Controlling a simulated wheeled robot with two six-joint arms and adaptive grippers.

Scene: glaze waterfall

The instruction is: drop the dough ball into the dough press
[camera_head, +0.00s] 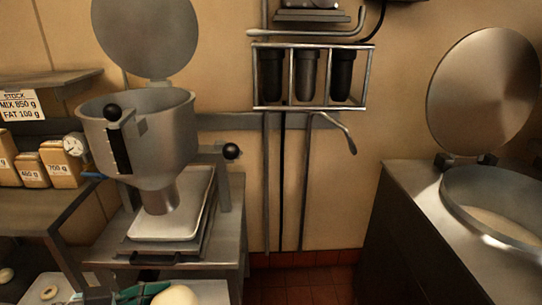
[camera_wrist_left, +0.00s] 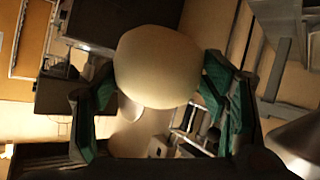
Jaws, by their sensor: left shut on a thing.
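The dough ball (camera_wrist_left: 156,66) is pale and round, held between the green fingers of my left gripper (camera_wrist_left: 160,90) in the left wrist view. In the head view the dough ball (camera_head: 175,296) shows at the bottom edge, with the left gripper (camera_head: 150,292) beside it, partly cut off. The dough press looks to be the grey metal hopper (camera_head: 165,145) on a stand at the left, with its round lid (camera_head: 146,35) raised open. The ball is in front of and below the hopper, apart from it. My right gripper is not in view.
A metal tray (camera_head: 205,200) lies under the hopper's spout. A shelf with paper bags (camera_head: 62,165) stands at the left. A fryer-like vat (camera_head: 500,205) with an open lid (camera_head: 483,90) is at the right. A black-handled lever (camera_head: 231,151) sticks out beside the hopper.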

